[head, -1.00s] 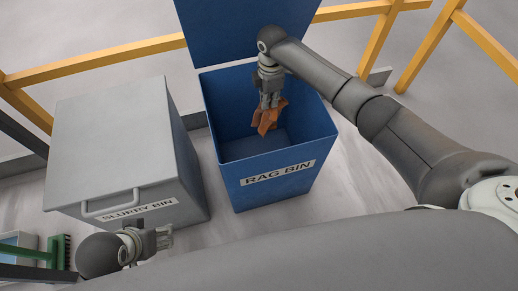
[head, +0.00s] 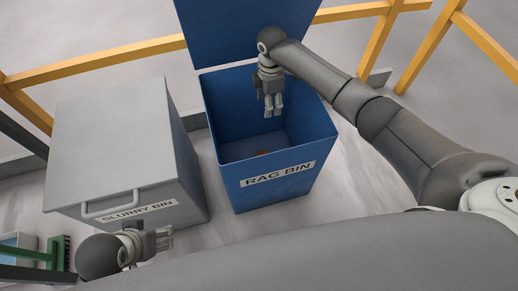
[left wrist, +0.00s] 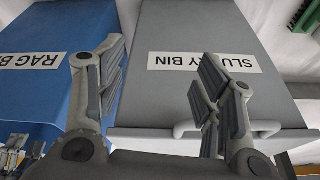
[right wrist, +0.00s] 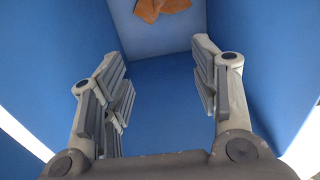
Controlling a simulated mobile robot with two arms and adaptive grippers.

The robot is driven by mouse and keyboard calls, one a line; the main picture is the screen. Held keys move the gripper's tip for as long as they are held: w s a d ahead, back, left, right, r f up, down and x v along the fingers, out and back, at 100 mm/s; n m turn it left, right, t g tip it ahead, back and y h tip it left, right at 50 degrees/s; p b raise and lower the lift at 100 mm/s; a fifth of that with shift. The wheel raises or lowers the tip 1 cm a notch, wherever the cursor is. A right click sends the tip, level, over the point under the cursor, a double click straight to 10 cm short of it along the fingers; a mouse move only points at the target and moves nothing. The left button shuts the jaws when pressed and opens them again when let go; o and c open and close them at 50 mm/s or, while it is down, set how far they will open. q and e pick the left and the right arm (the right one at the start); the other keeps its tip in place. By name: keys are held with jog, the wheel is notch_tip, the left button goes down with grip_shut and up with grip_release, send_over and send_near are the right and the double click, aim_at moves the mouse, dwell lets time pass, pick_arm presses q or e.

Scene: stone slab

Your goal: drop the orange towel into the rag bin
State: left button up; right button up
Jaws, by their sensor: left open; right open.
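The blue rag bin (head: 230,170) stands with its lid raised at the back. The orange towel (right wrist: 163,8) lies on the bin's floor in the right wrist view, cut off by the top edge. In the head view only a small bit of the towel (head: 263,152) shows over the front wall. My right gripper (head: 273,112) is open and empty, pointing down in the bin's mouth above the towel. It also shows open in the right wrist view (right wrist: 160,85). My left gripper (head: 168,240) is open and empty in front of the slurry bin.
The closed grey slurry bin (head: 110,140) with a front handle stands left of the rag bin. A yellow railing (head: 100,62) runs behind both. A green brush (head: 45,254) is at the lower left.

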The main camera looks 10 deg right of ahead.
jog(key=o, duration=0.7)
jog(key=shift+c, duration=0.2)
pick_arm(q)
notch_tip(320, 180, down, 17)
jog(key=g+p, duration=0.1)
jog(key=p, duration=0.5)
jog(key=shift+s+d+f, duration=0.15)
jog(key=shift+s+f, duration=0.05)
jog(key=shift+s, duration=0.05)
pick_arm(e)
jog(key=shift+r, duration=2.75)
jog(key=shift+r, duration=0.1)
notch_tip(320, 180, up, 7)
jog(key=shift+r, duration=0.15)
